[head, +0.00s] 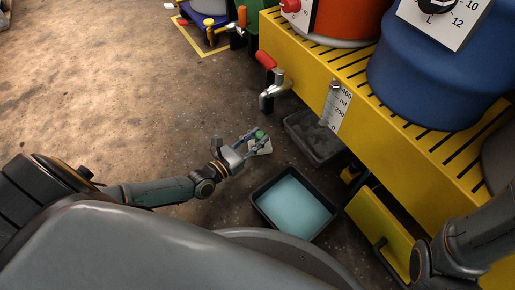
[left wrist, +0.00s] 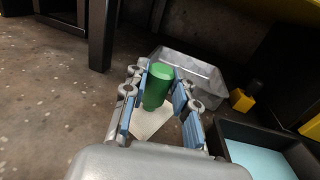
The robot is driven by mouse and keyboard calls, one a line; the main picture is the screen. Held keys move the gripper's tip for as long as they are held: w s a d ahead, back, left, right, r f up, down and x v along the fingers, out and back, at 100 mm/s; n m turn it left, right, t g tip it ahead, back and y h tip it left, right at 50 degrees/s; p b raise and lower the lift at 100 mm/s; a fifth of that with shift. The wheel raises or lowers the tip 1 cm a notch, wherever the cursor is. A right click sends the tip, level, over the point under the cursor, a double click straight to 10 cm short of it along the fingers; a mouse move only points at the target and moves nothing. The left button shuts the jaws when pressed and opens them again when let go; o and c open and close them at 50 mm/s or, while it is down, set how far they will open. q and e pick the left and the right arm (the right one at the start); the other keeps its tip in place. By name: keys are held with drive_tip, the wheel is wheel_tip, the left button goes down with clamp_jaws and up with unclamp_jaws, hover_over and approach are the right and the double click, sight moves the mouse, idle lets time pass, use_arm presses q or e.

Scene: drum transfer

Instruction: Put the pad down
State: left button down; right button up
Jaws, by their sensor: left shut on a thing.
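My left gripper (head: 255,138) has its fingers closed on either side of a green cylindrical grip (left wrist: 157,85). A pale, flat pad (left wrist: 155,123) shows under the grip, between and below the fingers. In the head view the pad (head: 263,148) is a small whitish patch at the fingertips, left of the grey tray and above the black tray. I cannot tell whether the pad's underside touches the floor. My right arm enters at the lower right, and its gripper is not seen.
A black tray of pale blue liquid (head: 294,205) lies on the floor near the left gripper. A grey tray (head: 314,140) sits beneath the tap and graduated tube. A yellow drum stand (head: 398,138) bears a blue drum (head: 432,85).

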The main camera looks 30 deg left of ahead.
use_arm(q)
drive_tip(key=shift+w+f+b, duration=0.35)
drive_tip(key=shift+f+b, duration=0.05)
drive_tip(key=shift+f, duration=0.05)
wheel_tip(320, 180, down, 3)
drive_tip(key=b, duration=0.3)
drive_tip(key=shift+w+f, duration=0.15)
drive_tip(key=c, duration=1.1)
unclamp_jaws()
drive_tip(key=shift+o, duration=0.2)
